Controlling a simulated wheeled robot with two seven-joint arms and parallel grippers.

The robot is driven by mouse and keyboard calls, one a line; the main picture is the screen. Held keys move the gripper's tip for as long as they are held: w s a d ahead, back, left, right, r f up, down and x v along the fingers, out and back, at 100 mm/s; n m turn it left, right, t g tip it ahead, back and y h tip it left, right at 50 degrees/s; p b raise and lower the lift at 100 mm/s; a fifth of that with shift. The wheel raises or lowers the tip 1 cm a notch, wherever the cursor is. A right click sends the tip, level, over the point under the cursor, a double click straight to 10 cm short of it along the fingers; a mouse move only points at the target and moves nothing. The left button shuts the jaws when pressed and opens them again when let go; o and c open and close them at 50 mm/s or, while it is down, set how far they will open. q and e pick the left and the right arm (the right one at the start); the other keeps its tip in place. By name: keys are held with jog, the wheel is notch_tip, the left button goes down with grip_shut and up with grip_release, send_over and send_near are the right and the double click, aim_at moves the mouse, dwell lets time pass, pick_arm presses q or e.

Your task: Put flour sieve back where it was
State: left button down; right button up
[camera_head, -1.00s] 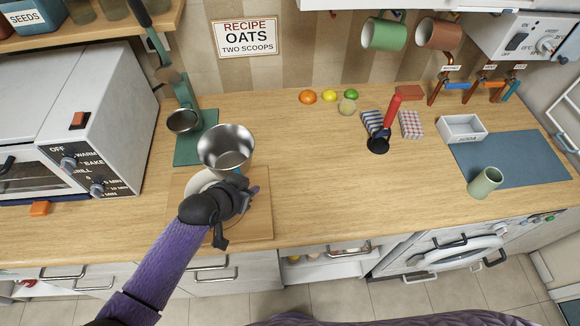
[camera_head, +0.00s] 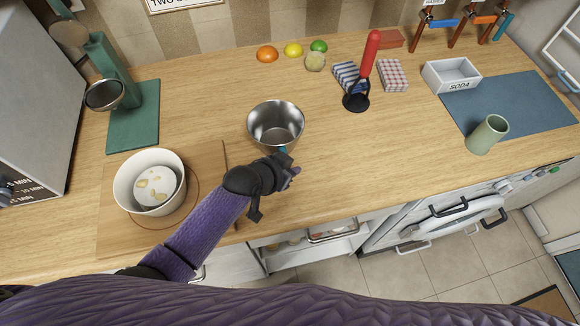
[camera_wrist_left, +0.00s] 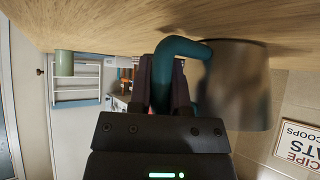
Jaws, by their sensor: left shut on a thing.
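The flour sieve, a shiny metal cup (camera_head: 276,122) with a teal handle, is upright over the bare wood of the worktop. My left gripper (camera_head: 284,168) is shut on its handle, on the near side of the cup. In the left wrist view, where the worktop is at the top, the teal handle (camera_wrist_left: 178,52) runs between the fingers and the cup (camera_wrist_left: 235,88) is beside them. The cup's base is close to the worktop; I cannot tell whether it touches. My right gripper is not in view.
A white bowl (camera_head: 151,184) with pale pieces stands on a wooden board (camera_head: 118,236) at left. Fruit (camera_head: 293,49), a red-handled tool (camera_head: 370,54) and a green cup (camera_head: 487,134) stand farther right.

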pick_arm(q)
jog(key=shift+r, duration=0.1)
jog(key=c, duration=0.6)
grip_release()
jog(key=shift+s+a+r+p, duration=0.15)
jog(key=shift+r+p, duration=0.15)
jog(key=shift+p, duration=0.05)
jog(key=p+v, duration=0.4)
jog(key=v, duration=0.7)
jog(key=shift+s+a+r, duration=0.1)
jog(key=shift+a, duration=0.05)
